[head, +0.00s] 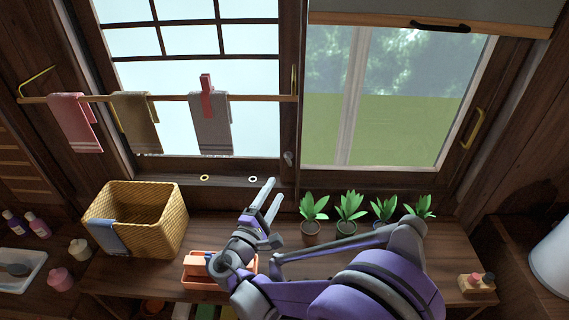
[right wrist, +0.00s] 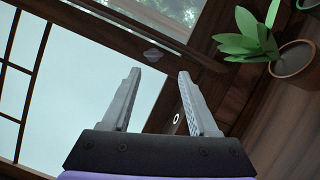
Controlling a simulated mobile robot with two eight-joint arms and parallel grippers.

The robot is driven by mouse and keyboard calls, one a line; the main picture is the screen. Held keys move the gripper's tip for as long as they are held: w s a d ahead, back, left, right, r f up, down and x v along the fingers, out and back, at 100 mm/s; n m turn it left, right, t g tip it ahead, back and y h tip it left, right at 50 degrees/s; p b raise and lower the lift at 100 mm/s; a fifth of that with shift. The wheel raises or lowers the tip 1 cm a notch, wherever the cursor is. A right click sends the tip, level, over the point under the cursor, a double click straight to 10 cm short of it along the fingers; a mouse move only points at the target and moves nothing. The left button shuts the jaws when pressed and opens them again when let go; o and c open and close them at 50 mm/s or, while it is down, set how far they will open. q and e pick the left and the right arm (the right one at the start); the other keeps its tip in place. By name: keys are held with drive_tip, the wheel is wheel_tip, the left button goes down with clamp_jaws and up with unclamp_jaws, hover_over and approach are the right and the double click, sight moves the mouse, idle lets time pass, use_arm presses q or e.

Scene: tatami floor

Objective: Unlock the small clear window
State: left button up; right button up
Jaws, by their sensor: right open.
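The clear window (head: 400,100) is the right pane in a dark wooden frame, with greenery behind it. A small grey latch knob (head: 289,158) sits on the upright between this pane and the gridded frosted window (head: 190,50). The knob also shows in the right wrist view (right wrist: 152,54), just beyond my fingertips. My right gripper (head: 277,187) is open and empty, below the knob and apart from it. Its two fingers (right wrist: 161,75) point toward the knob in the right wrist view. My left gripper is not in view.
Several potted plants (head: 347,227) stand on the wooden shelf right of my gripper. A wicker basket (head: 160,215) and an orange tray (head: 203,283) are to the left. A rail (head: 175,98) with hanging cloths crosses the frosted window. Small rings (head: 252,179) lie on the sill.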

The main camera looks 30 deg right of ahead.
sight(288, 160)
drive_tip(key=r+p+x, duration=0.1)
drive_tip(key=x, duration=0.9)
drive_tip(key=shift+w+n+t+p, duration=0.3)
drive_tip(key=shift+w+t+p, duration=0.05)
drive_tip(key=shift+w+t, duration=0.1)
drive_tip(key=shift+a, duration=0.1)
